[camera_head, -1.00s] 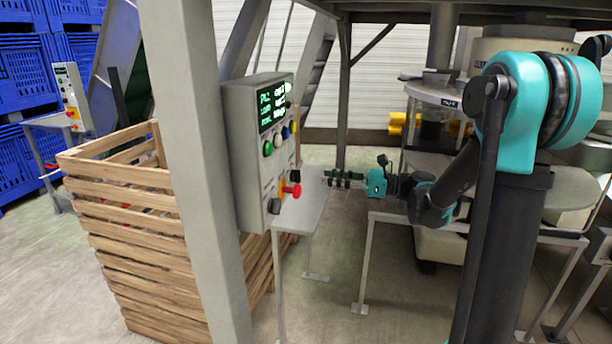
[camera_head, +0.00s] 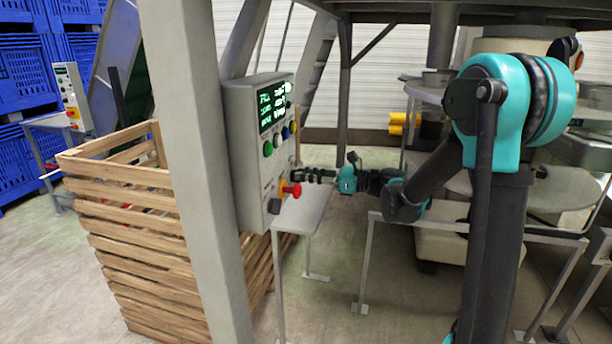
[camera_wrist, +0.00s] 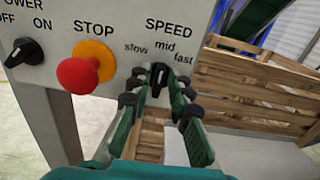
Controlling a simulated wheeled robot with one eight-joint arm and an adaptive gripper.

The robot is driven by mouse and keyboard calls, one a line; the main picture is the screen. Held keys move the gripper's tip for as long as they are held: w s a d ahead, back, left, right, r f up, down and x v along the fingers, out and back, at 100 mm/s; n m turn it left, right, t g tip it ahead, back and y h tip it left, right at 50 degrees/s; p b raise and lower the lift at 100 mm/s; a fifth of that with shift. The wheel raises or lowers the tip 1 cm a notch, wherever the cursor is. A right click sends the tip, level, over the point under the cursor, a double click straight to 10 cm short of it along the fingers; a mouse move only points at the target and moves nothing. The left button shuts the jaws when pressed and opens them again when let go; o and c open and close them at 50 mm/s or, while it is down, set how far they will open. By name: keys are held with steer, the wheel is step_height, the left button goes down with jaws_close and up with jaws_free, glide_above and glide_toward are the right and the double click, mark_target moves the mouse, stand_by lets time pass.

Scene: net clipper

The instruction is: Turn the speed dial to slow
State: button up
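The speed dial (camera_wrist: 159,84) is a small black knob on the grey control panel (camera_wrist: 117,18). It sits below the labels slow, mid and fast, and its pointer looks roughly upright, towards mid. My gripper (camera_wrist: 161,92) is open, with one green finger on each side of the dial. I cannot tell whether the fingers touch it. In the head view my gripper (camera_head: 312,175) reaches the lower right edge of the control panel (camera_head: 247,165), and the dial is hidden there.
A red stop button (camera_wrist: 77,75) on a yellow base is just left of the fingers. The black power knob (camera_wrist: 25,49) is farther left. A wooden slatted crate (camera_wrist: 260,95) stands behind and right in the wrist view. A grey post (camera_head: 190,150) stands beside the panel in the head view.

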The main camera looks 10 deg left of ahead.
jaws_close()
steer(key=shift+s+f+n, duration=0.1)
steer(key=shift+s+n, duration=0.1)
steer(key=shift+n, duration=1.95)
steer(key=shift+s+f+n, duration=0.1)
steer(key=shift+s+n, duration=0.05)
steer(key=shift+n, duration=2)
steer(key=shift+o, duration=2)
jaws_free()
steer(key=shift+d, duration=0.1)
